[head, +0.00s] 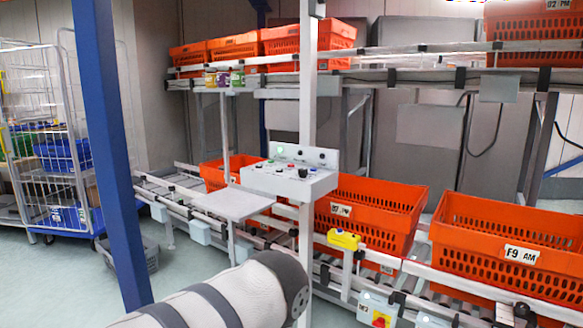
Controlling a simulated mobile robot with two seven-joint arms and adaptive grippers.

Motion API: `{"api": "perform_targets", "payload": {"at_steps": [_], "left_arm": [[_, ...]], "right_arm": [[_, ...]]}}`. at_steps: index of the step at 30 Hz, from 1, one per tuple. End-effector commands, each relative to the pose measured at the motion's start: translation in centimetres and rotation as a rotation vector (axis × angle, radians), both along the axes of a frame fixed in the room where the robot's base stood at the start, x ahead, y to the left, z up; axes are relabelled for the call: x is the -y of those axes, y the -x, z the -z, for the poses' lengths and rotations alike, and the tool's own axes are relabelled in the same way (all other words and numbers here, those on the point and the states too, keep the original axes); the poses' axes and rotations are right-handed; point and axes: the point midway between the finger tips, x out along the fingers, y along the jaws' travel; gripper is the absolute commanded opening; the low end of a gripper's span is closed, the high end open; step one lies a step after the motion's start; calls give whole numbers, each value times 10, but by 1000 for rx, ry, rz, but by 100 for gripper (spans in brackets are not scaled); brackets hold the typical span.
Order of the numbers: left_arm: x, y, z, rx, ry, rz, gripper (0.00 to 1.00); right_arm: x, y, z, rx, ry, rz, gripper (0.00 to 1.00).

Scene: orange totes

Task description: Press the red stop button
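A red button (380,321) on a yellow plate sits on a small grey box at the bottom edge, below the lower conveyor rail. A grey control panel (290,178) on a post stands near the middle, with several small knobs and lights, some reddish. I cannot tell which of these is the stop button of the task. A yellow box (344,239) is fixed on the rail; its top details are too small to tell. One of my arm links crosses the bottom centre, left of the red button and apart from it in the picture. Neither gripper shows.
Orange totes (510,254) stand on the lower conveyor, more on the upper shelf. A blue post (108,150) rises at the left. A small grey shelf (232,203) sits beside the panel. A wire cage trolley (40,140) stands far left. Floor is open at lower left.

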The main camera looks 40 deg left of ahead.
Motion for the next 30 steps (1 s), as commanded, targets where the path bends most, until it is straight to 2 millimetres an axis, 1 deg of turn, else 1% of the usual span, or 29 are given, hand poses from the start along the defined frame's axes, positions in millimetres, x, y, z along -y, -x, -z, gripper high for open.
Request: {"api": "perform_targets", "payload": {"at_steps": [6, 7, 12, 30], "left_arm": [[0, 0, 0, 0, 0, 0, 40], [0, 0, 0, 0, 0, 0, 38], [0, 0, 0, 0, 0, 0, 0], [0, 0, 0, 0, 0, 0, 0]], "right_arm": [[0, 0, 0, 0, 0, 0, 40], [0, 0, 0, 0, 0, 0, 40], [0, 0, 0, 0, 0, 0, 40], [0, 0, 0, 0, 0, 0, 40]]}}
